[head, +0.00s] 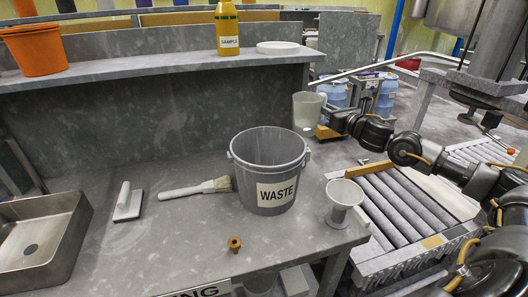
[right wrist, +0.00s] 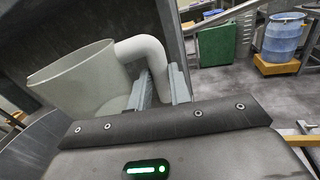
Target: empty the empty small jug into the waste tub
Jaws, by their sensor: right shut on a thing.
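The small jug (head: 307,113) is pale and translucent, and I see no contents in it. My right gripper (head: 324,124) is shut on its handle and holds it roughly upright in the air, up and to the right of the waste tub in the head view. The right wrist view shows the jug (right wrist: 75,80) and its curved handle (right wrist: 150,55) between the fingers. The waste tub (head: 268,150) is a grey open pail with a WASTE label, standing on the bench. My left gripper is in neither view.
A white funnel-like cup (head: 343,197) stands right of the tub. A brush (head: 195,189), a scraper (head: 128,202) and a small brown plug (head: 234,244) lie on the bench. A sink (head: 40,240) is at left. A roller conveyor (head: 400,208) lies at right.

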